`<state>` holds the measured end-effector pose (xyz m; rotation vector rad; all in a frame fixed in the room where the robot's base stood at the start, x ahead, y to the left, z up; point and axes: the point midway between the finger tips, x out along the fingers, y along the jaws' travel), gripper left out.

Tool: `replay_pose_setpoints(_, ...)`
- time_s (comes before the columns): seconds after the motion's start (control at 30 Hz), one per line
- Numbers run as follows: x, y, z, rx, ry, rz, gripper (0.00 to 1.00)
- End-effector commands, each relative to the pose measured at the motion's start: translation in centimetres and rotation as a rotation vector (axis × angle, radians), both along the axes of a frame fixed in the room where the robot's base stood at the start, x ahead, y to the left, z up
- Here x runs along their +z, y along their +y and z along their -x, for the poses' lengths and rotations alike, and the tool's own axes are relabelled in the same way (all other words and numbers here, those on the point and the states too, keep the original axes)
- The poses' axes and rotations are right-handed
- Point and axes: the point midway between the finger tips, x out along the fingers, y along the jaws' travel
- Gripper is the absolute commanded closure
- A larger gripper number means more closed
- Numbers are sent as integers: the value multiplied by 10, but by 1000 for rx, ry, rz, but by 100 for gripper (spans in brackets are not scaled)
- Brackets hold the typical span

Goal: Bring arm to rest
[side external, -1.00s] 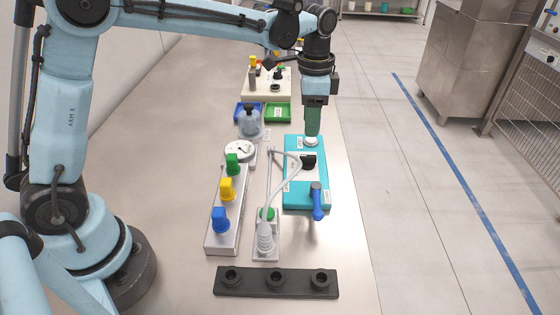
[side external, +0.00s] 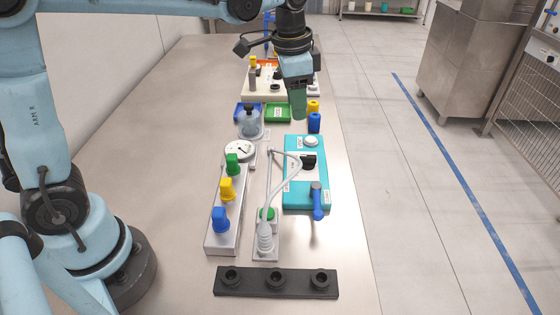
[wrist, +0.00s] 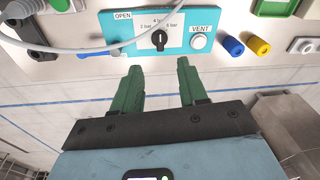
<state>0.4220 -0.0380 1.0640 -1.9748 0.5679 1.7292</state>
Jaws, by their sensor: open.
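My gripper (side external: 299,117) hangs above the far end of the teal panel (side external: 300,204), in the air and touching nothing. In the wrist view my gripper (wrist: 158,66) shows two green fingers held apart with nothing between them. The teal panel (wrist: 185,47) carries a black knob (wrist: 160,40) with bar markings, a white round button (wrist: 198,42) labelled VENT, and a label OPEN. In the side view the white button (side external: 311,141) and a blue-handled lever (side external: 317,203) also show on the panel.
A block with green, yellow and blue valves (side external: 227,190) stands left of a grey hose (side external: 284,178). A black rack (side external: 276,283) lies in front. Blue and yellow cylinders (side external: 314,122) stand behind the panel. A gauge (side external: 240,151) and trays (side external: 279,112) stand farther back.

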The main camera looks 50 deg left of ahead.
Motion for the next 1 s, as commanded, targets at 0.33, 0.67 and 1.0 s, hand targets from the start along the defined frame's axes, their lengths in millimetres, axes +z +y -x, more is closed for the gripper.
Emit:
replay_pose_setpoints(0.33,4,22,69,288,-228,77,57)
replay_pose_setpoints(0.67,-23,35,121,521,-416,180,57)
replay_pose_setpoints(1.0,-35,38,133,591,-475,221,57)
